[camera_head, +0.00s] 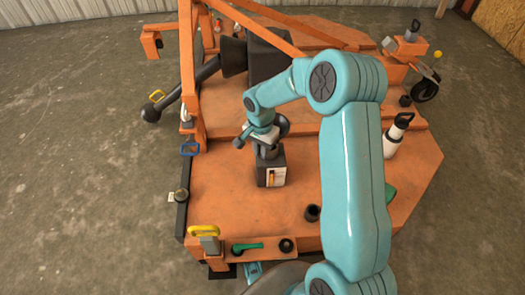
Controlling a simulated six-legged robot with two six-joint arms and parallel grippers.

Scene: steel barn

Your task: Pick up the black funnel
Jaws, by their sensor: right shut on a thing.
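My right arm reaches in from the bottom right, and its gripper (260,143) is over the middle of the orange deck. The gripper is shut on a dark round piece (282,125), which looks like the black funnel; the gripper and wrist partly hide it. Directly below is a dark box-shaped container (271,176) with a white label, standing on the deck. I cannot tell whether the held piece touches the container.
The orange machine deck (225,185) has raised orange bars on its left and back. A white bottle (392,140) with a black top stands at right. A small dark cup (312,212), a green-handled tool (247,247) and a yellow handle (203,231) are near the front. Concrete floor surrounds it.

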